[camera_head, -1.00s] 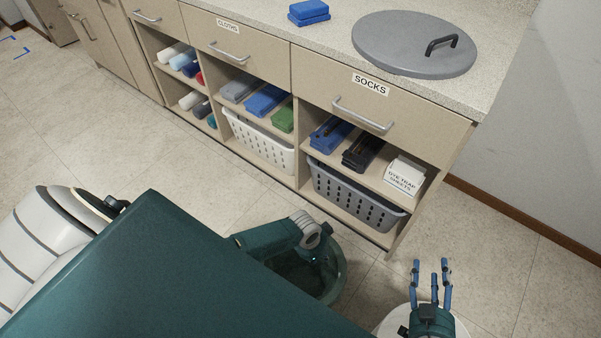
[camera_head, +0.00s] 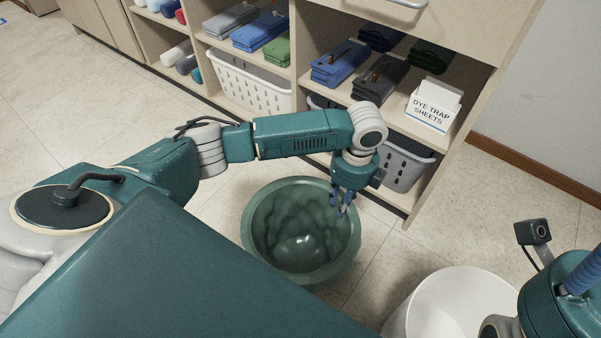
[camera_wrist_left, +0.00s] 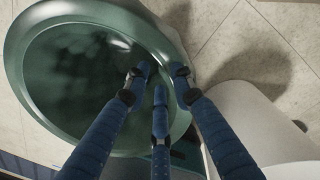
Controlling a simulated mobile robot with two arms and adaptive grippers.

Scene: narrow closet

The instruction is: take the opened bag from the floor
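A round, open green vessel (camera_head: 258,255) stands on the floor; its inside is dark, wrinkled green with a shiny spot at the bottom. It is the only bag-like thing I see, and I cannot tell whether it is the bag itself or a lined bin. My left gripper (camera_head: 345,208) points down at its right rim. In the left wrist view, its blue fingers (camera_wrist_left: 158,80) are spread over the rim (camera_wrist_left: 172,55), the left one over the inside and the right one near the outer edge. Contact is unclear. My right gripper is only partly visible at the right edge; its fingertips are out of view.
A white bin (camera_head: 455,300) stands right of the green vessel. The shelf unit (camera_head: 310,75) behind holds folded cloths, a white basket (camera_head: 250,88), a grey basket (camera_head: 403,165) and a dye trap sheets box (camera_head: 432,108). Bare floor lies at left.

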